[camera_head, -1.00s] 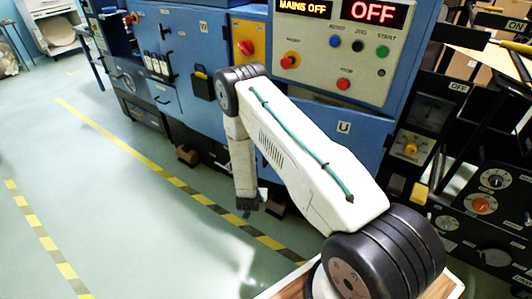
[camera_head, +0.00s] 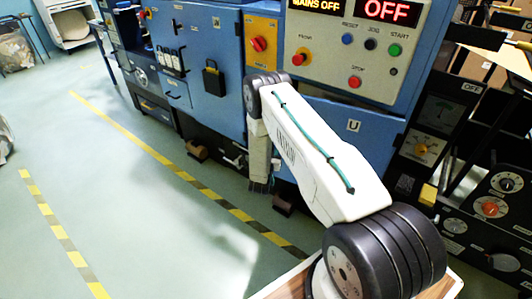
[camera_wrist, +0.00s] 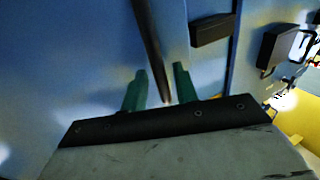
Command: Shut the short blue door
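Several blue doors show on the machine front. A short one (camera_head: 176,92) lies low at the left, under black handles; a taller one (camera_head: 222,45) carries a black box. A blue panel marked U (camera_head: 372,128) lies under the control panel, partly behind my arm. I cannot tell which is the short door or whether one stands ajar. In the wrist view my gripper (camera_wrist: 160,88) is open, its two green fingers apart in front of a blue surface (camera_wrist: 70,50). A dark bar or edge (camera_wrist: 148,45) runs down between them; contact is unclear. In the head view my gripper is not clearly visible.
A black handle (camera_wrist: 212,30) and a black box (camera_wrist: 280,45) are right of the fingers. The control panel (camera_head: 350,55) reads MAINS OFF and OFF. Black equipment with knobs (camera_head: 490,200) stands at the right. The green floor (camera_head: 110,210) at the left is clear, with yellow-black tape.

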